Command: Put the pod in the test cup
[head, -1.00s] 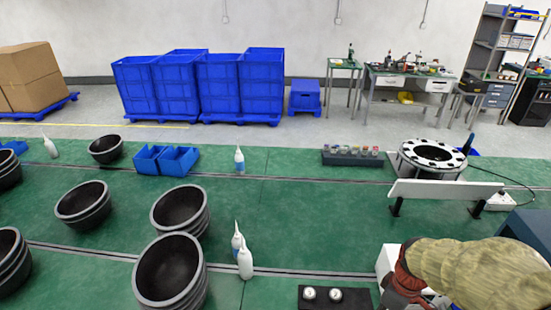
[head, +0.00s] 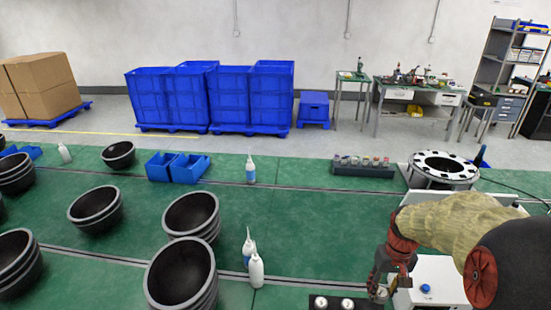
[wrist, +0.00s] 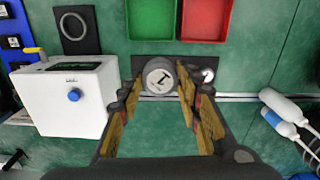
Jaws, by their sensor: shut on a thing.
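My gripper (wrist: 158,92) is shut on a round pod (wrist: 159,76) with a pale top and a dark mark, held between its fingertips. In the head view my gripper (head: 383,288) is low at the right, beside the dark pod holder (head: 334,304). Two white-topped pods, a left one (head: 321,302) and a right one (head: 347,303), sit in that holder. In the wrist view one small pod (wrist: 208,75) shows just right of the fingers, on the dark holder. A black square plate with a grey ring (wrist: 73,27) lies at upper left; it may be the test cup, I cannot tell.
A white box with a blue button (wrist: 74,95) stands left of my gripper. A green tray (wrist: 152,20) and a red tray (wrist: 205,20) lie beyond the held pod. White bottles (wrist: 285,106) are at right. Black bowls (head: 181,274) stand left in the head view.

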